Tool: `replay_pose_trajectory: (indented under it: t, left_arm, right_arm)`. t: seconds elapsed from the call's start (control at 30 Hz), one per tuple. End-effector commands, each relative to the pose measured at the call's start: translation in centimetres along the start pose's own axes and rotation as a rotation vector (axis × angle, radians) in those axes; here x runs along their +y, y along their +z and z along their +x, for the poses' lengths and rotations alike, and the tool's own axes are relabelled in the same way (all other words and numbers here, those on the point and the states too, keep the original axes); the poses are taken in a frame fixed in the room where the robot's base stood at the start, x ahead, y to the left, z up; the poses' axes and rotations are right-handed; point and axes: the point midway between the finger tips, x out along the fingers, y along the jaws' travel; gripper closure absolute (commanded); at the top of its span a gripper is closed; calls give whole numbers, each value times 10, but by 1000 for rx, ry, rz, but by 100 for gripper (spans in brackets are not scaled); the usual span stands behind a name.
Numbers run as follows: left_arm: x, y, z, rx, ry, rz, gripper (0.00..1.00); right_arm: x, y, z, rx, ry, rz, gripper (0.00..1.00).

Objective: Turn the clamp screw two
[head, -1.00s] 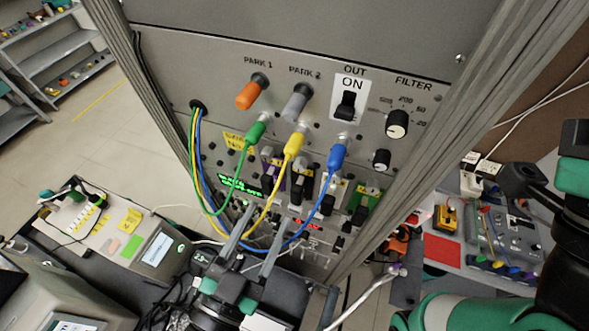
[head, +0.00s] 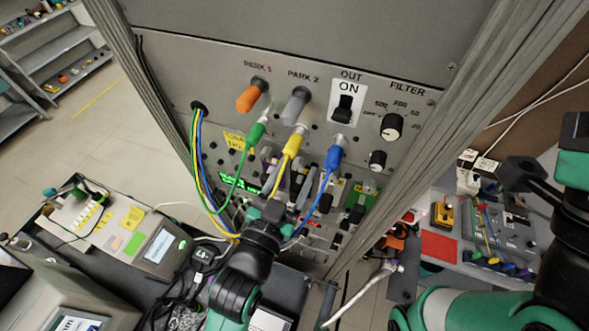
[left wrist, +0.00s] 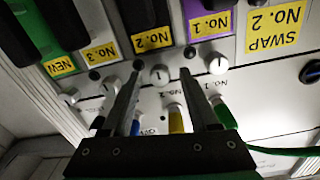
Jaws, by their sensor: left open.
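Clamp screw two (left wrist: 159,74) is a pale round knob with a slot line, below the black block labelled No. 2 (left wrist: 152,38) in the left wrist view, where labels appear upside down. My left gripper (left wrist: 160,82) is open, one finger on each side of this knob, with a gap to each side. I cannot tell how far the tips reach past it. In the head view my left gripper (head: 281,187) is up against the lower panel, and it and the cables hide the screw. Only part of my right arm shows, at the right edge.
Green (head: 256,134), yellow (head: 292,144) and blue (head: 334,156) plugs with hanging cables surround the gripper. Neighbouring knobs sit below No. 1 (left wrist: 217,64) and No. 3 (left wrist: 110,85). A switch (head: 344,108) and filter dial (head: 392,127) are higher on the panel.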

Motion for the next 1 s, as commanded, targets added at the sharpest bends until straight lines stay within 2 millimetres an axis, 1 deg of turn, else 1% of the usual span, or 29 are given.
replay_pose_trajectory:
  t: [0.13, 0.17, 0.2, 0.27, 0.4, 0.47, 0.5, 0.83, 1.0]
  left_arm:
    - [0, 0, 0, 0, 0, 0, 40]
    - [0, 0, 0, 0, 0, 0, 43]
    - [0, 0, 0, 0, 0, 0, 50]
    - [0, 0, 0, 0, 0, 0, 61]
    - [0, 0, 0, 0, 0, 0, 86]
    - [0, 0, 0, 0, 0, 0, 97]
    - [0, 0, 0, 0, 0, 0, 100]
    - [0, 0, 0, 0, 0, -12, 100]
    - [0, 0, 0, 1, 0, -61, 100]
  right_arm:
    - [0, 0, 0, 0, 0, 0, 50]
    - [0, 0, 0, 0, 0, 0, 50]
    - [0, 0, 0, 0, 0, 0, 50]
    - [0, 0, 0, 0, 0, 0, 50]
    - [0, 0, 0, 0, 0, 0, 50]
    - [0, 0, 0, 0, 0, 0, 50]
    - [0, 0, 0, 0, 0, 0, 50]
    - [0, 0, 0, 0, 0, 0, 50]
    - [0, -1, 1, 0, 0, 0, 50]
